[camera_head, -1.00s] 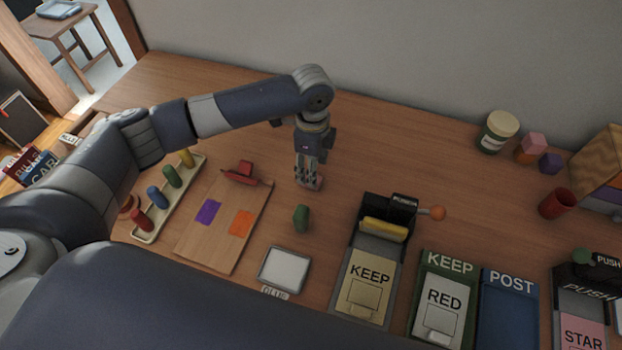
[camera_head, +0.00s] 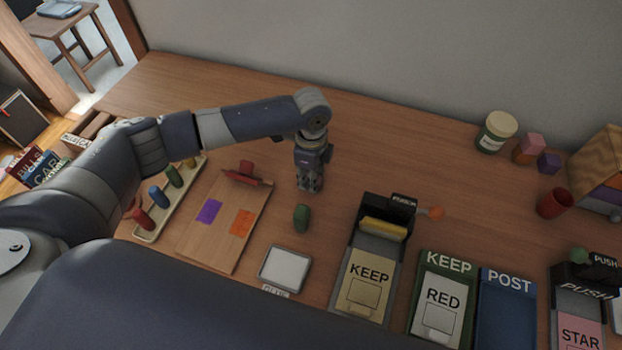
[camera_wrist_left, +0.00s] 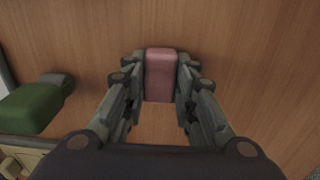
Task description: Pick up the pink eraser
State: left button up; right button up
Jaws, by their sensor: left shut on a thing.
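The pink eraser (camera_wrist_left: 161,72) is a rounded block between the two fingers of my left gripper (camera_wrist_left: 161,85) in the left wrist view. The fingers touch it on both sides, and the gripper is shut on it. In the head view my left gripper (camera_head: 310,188) points down at the wooden table, and the eraser is hidden by the fingers. I cannot tell whether the eraser touches the table. My right gripper is not in view.
A green block (camera_head: 301,218) stands just in front of my left gripper; it also shows in the wrist view (camera_wrist_left: 32,106). A clipboard board (camera_head: 215,245) lies to the left, a KEEP stamp holder (camera_head: 341,285) to the right. The table behind is clear.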

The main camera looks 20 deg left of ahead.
pick_arm(q)
notch_tip(320, 180, up, 10)
jog(key=shift+b, duration=0.35)
jog(key=o, duration=0.5)
jog(key=c, duration=0.4)
